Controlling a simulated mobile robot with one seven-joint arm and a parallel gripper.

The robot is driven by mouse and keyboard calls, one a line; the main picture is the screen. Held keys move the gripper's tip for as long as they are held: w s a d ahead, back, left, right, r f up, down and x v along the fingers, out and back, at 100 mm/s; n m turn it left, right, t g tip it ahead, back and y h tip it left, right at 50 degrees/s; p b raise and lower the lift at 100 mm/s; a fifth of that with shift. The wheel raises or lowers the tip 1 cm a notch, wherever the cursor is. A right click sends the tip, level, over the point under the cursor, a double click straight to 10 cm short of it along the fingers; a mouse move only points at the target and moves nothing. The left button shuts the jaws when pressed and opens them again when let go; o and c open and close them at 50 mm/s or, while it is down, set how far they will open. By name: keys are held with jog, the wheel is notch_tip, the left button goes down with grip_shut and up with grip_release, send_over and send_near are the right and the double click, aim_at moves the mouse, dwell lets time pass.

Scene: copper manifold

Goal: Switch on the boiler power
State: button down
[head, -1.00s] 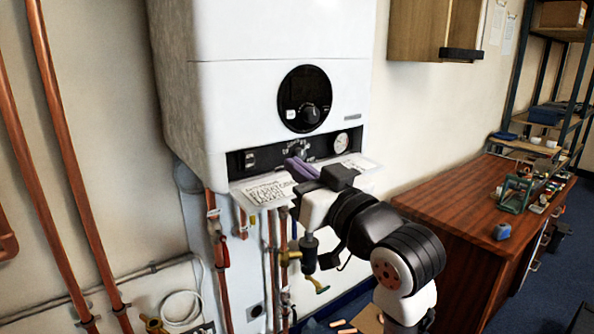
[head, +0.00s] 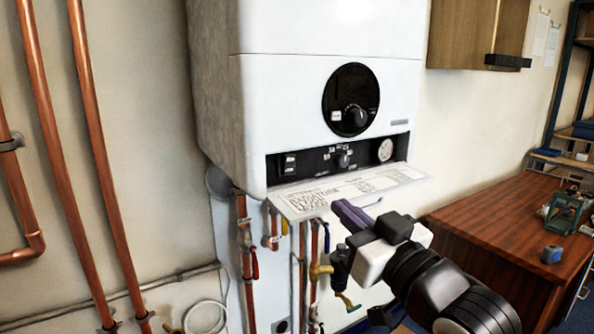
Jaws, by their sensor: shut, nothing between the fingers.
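The white boiler (head: 285,110) hangs on the wall. Its black control strip (head: 315,162) is exposed above a lowered white flap (head: 325,190) with printed text. A rocker switch (head: 290,164) sits at the strip's left end; its on or off position is too small to tell. A knob (head: 343,160) is in the middle of the strip and a round gauge (head: 385,150) at its right. My gripper (head: 338,205) has purple fingers, shut and empty. It is in front of and below the strip, by the flap's front edge, to the right of the switch. Whether it touches the flap cannot be told.
A round display with a dial (head: 351,100) is above the strip. Copper pipes (head: 95,150) run up the left wall, and valves and pipes (head: 318,270) hang below the boiler. A wooden bench (head: 490,225) stands at the right, under a wall cupboard (head: 475,35).

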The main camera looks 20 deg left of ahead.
aim_at(290, 161)
jog(key=p+x, duration=0.5)
jog(key=x, duration=0.8)
jog(key=shift+r, duration=0.15)
jog(key=shift+w+a, duration=0.35)
jog(key=shift+a, duration=0.05)
